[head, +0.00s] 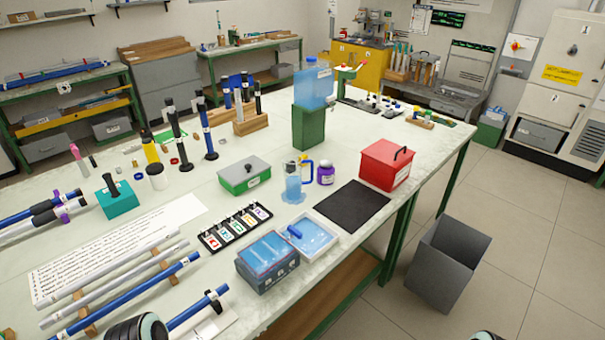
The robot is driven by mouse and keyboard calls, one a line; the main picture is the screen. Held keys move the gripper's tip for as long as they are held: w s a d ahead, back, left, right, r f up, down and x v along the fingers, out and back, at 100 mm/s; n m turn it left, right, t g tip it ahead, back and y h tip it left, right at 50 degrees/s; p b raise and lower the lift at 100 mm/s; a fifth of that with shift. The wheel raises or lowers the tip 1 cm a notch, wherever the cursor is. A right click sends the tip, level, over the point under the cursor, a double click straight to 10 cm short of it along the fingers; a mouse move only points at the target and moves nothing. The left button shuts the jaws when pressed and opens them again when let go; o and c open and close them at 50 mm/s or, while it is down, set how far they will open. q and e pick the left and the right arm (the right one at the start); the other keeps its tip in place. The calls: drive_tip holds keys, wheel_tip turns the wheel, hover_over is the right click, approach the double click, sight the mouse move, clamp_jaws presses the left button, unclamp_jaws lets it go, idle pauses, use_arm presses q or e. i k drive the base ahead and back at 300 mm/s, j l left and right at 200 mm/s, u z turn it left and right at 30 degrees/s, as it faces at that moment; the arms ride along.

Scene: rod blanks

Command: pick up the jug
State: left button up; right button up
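A small light-blue translucent vessel (293,188) that looks like the jug stands upright near the middle of the table. Its base looks wider than its body. A small clear and yellow piece with a dark blue edge (306,168) is right behind it; I cannot tell whether it is a handle or a separate thing. A purple jar (326,173) stands close on its right. Neither of my grippers shows in the head view. Only dark rounded parts, apparently of my arms, show at the bottom edge.
A black mat (351,207) and a red box (386,164) lie to the right. A green and grey box (244,175) is to the left. A blue tank (313,87) on a green stand (308,127) rises behind. A shallow tray (313,236) and blue-lidded box (267,262) are in front.

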sight(292, 164)
drive_tip(key=i+l, duration=0.15)
drive_tip(key=l, duration=0.2)
drive_tip(key=i+l+u, duration=0.15)
drive_tip(key=l, duration=0.2)
drive_tip(key=i+l, duration=0.15)
drive_tip(key=l, duration=0.2)
drive_tip(key=i+l+u, duration=0.1)
drive_tip(key=l, duration=0.25)
drive_tip(key=i+l, duration=0.15)
drive_tip(key=l, duration=0.2)
drive_tip(key=i+l+u, duration=0.15)
drive_tip(key=l, duration=0.25)
